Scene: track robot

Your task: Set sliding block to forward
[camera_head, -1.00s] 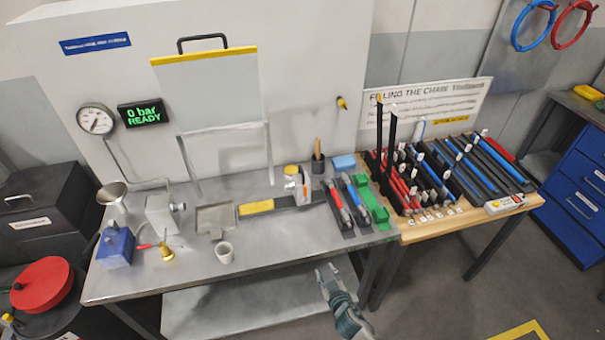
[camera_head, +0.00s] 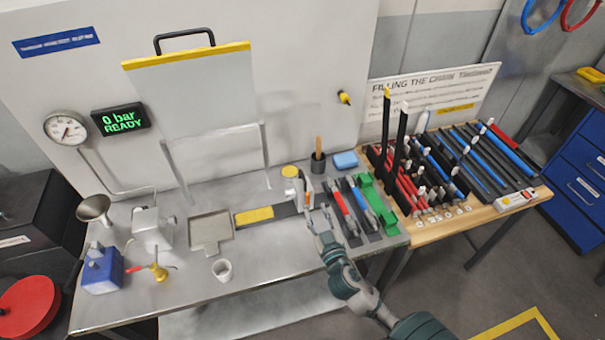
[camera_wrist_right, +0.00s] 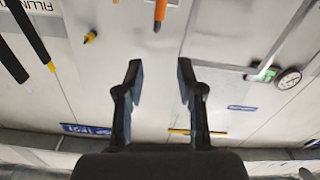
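A dark rail (camera_head: 282,210) lies on the grey workbench, with a flat yellow plate (camera_head: 254,215) at its left part. A pale upright block with an orange mark (camera_head: 305,192) stands at the rail's right end; I take it as the sliding block, though its exact shape is partly hidden. My right gripper (camera_head: 318,212) is just in front of and slightly right of this block, fingers pointing toward the back panel. Its fingers are apart and empty in the right wrist view (camera_wrist_right: 159,72). I cannot tell whether a finger touches the block. My left gripper is out of view.
Red and blue tools (camera_head: 343,211) lie close right of my gripper, beside a green holder (camera_head: 375,203). A dark cup (camera_head: 318,165) with an upright handle stands behind. A white cup (camera_head: 222,270) and metal tray (camera_head: 211,232) are to the left.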

